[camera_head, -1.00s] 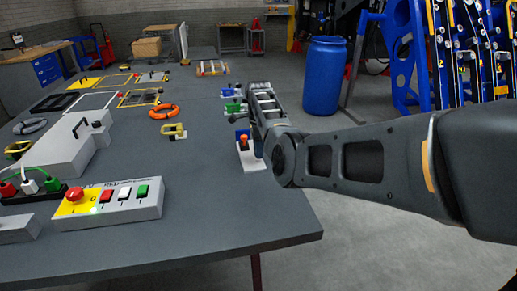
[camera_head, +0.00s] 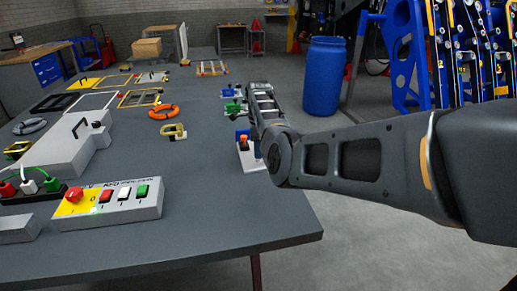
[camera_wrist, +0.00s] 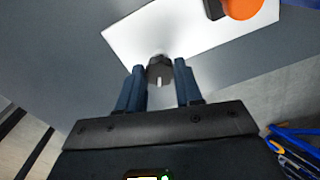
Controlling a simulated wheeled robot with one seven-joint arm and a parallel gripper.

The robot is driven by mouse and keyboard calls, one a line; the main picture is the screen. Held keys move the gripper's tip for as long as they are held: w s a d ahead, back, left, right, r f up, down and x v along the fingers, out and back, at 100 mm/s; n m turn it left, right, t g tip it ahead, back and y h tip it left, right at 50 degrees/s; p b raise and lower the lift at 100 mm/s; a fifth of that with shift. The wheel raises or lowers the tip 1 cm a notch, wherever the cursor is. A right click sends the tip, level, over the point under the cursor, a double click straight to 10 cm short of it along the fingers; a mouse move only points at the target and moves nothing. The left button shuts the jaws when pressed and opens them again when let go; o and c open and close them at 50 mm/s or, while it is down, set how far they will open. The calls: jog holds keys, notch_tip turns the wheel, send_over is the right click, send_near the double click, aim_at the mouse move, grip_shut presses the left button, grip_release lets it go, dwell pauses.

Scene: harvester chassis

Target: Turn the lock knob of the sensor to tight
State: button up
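The sensor stands on a white plate (camera_head: 252,166) at the table's right edge in the head view. Its orange part (camera_head: 243,144) and blue top (camera_head: 241,134) show there. In the wrist view the white plate (camera_wrist: 190,28) lies beyond my gripper, with the orange part (camera_wrist: 242,7) at the top right. A small dark lock knob (camera_wrist: 160,68) with a white mark line shows between the fingertips. My gripper (camera_wrist: 160,72) is open, one blue finger on each side of the knob. Whether either finger touches it is hard to tell. In the head view my arm hides the knob.
A button box (camera_head: 110,207) with a red emergency knob is at the table's near left. Green and blue fittings (camera_head: 232,107) stand farther along the right edge. An orange ring (camera_head: 163,112) and a yellow fitting (camera_head: 174,131) lie to the left. The near-middle tabletop is clear.

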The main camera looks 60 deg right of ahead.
jog(key=o, duration=0.4)
jog(key=shift+r, duration=0.1)
jog(key=shift+r+b, duration=0.55)
jog(key=shift+r, duration=3.3)
jog(key=shift+s, duration=0.1)
